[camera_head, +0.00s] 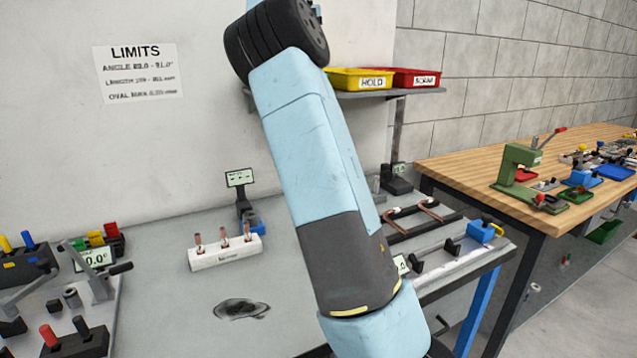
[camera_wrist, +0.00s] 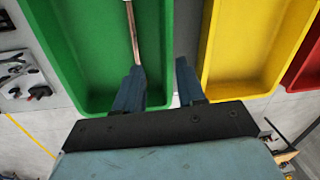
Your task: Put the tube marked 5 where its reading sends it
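In the wrist view my gripper (camera_wrist: 159,66) is open, its two dark blue fingers well apart. A copper tube (camera_wrist: 133,38) shows over the green tray (camera_wrist: 88,60), running down to the tip of the left finger. It is not clasped between the fingers; I cannot tell whether it touches the left one or rests on the tray floor. Its number is not readable. The yellow HOLD tray (camera_head: 358,79) and red SCRAP tray (camera_head: 415,78) sit on the wall shelf; my arm hides the green tray and my gripper in the head view.
A white rack (camera_head: 226,254) holds three upright copper tubes. More copper tubes lie on a dark stand (camera_head: 424,218). A gauge with a display (camera_head: 95,258) is at left. A LIMITS sign (camera_head: 137,72) hangs on the wall. A wooden bench (camera_head: 530,172) stands at right.

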